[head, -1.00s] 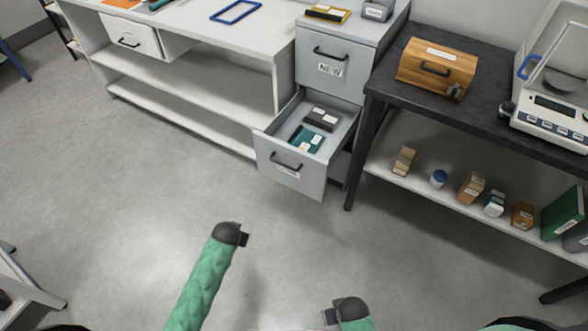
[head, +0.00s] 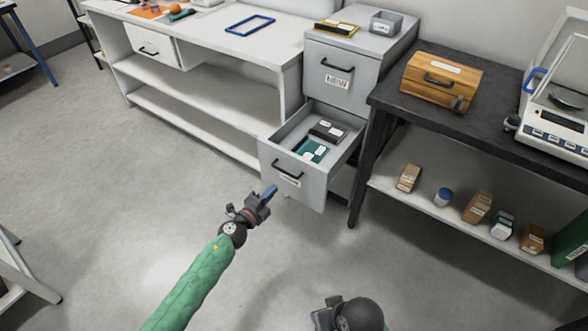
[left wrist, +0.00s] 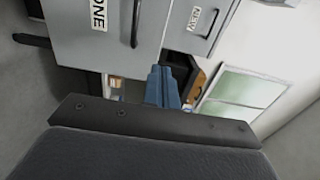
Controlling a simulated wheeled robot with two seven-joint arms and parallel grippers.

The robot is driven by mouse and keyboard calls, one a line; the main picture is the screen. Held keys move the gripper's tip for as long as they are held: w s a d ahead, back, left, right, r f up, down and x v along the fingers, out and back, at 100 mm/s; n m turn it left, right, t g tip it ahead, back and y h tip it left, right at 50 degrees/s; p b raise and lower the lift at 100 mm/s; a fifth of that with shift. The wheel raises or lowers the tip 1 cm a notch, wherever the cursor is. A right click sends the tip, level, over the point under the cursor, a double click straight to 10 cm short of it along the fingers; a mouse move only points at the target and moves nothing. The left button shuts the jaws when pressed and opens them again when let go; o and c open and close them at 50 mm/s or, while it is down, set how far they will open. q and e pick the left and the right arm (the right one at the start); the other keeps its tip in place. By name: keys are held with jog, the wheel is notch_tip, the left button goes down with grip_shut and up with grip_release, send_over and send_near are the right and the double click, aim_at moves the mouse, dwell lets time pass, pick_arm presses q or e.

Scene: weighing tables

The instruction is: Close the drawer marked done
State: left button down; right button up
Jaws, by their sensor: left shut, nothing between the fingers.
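The lower drawer (head: 283,168) of the grey cabinet stands pulled out, with a black handle and a label unreadable in the head view. In the left wrist view its front (left wrist: 75,45) shows a label ending in "ONE". A dark box (head: 328,131) and a teal box (head: 309,151) lie inside. My left gripper (head: 268,193) is shut and empty, just in front of the drawer's lower left corner; I cannot tell whether it touches. Its blue fingers (left wrist: 163,88) show in the left wrist view. My right gripper (head: 325,315) is low at the bottom edge, its fingers unclear.
The upper drawer (head: 338,72), marked NEW, is shut. A white bench (head: 215,35) stands left of the cabinet and a dark table (head: 480,115) with a lower shelf of small boxes stands right. Floor in front is clear.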

pick_arm(q)
send_near(300, 161)
jog(key=x, duration=0.5)
jog(key=shift+w+d, duration=0.55)
jog(key=shift+w, duration=0.15)
pick_arm(e)
jog(key=shift+s+d+r, duration=0.2)
jog(key=shift+d+r, duration=0.05)
jog(key=shift+d, duration=0.1)
